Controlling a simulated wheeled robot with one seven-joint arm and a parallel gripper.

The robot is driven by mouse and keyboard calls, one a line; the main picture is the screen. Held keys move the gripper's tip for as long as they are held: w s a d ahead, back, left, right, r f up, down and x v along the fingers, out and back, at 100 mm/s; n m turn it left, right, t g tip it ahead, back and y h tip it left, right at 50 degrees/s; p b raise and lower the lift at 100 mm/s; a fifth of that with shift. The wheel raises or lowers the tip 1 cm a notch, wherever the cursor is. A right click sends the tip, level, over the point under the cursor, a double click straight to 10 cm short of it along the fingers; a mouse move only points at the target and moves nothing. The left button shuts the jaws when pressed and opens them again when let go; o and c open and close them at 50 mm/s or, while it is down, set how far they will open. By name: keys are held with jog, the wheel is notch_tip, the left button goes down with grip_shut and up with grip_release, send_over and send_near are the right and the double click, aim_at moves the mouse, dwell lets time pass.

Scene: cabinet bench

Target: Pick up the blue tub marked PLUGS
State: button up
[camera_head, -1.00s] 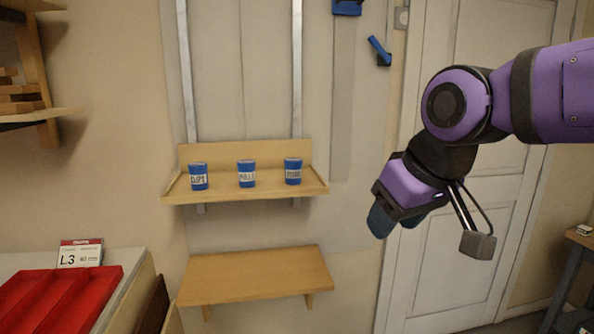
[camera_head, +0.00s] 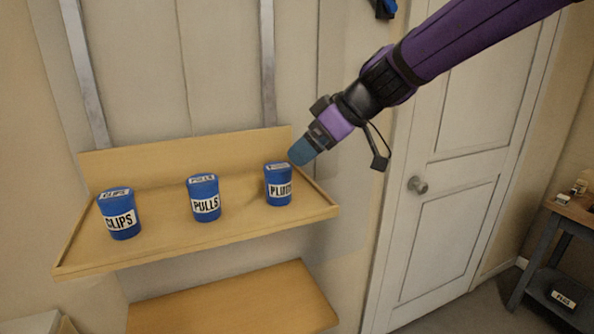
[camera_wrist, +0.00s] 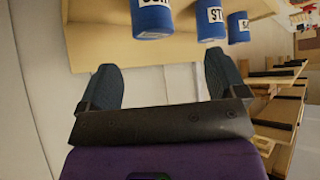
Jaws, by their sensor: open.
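The blue tub marked PLUGS (camera_head: 279,190) stands upright at the right end of the wooden shelf (camera_head: 160,240), with a white label on its front and another on its lid. My gripper (camera_head: 302,152) is just above and to the right of this tub, apart from it, tilted down to the left. In the wrist view my gripper (camera_wrist: 163,80) has its two fingers spread with nothing between them. The nearest blue tub in the wrist view (camera_wrist: 152,18), beyond the fingers, appears to be the PLUGS tub; its label is cut off.
Matching blue tubs marked PULLS (camera_head: 204,200) and CLIPS (camera_head: 120,215) stand to the left on the same shelf, with gaps between. The shelf has a raised back and side edge. A lower shelf (camera_head: 235,300) looks empty. A white door (camera_head: 455,200) is at the right.

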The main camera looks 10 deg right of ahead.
aim_at(287, 168)
jog(key=shift+w+d+x, duration=0.1)
jog(key=shift+d+x, duration=0.05)
jog(key=shift+x, duration=1.65)
jog(key=shift+w+d+x, duration=0.1)
jog(key=shift+w+x, duration=0.05)
jog(key=shift+x, duration=1.7)
jog(key=shift+w+d+x, duration=0.1)
jog(key=shift+d+x, duration=0.05)
jog(key=shift+x, duration=1.65)
jog(key=shift+f, duration=0.15)
jog(key=c, duration=1)
jog(key=shift+c, duration=0.2)
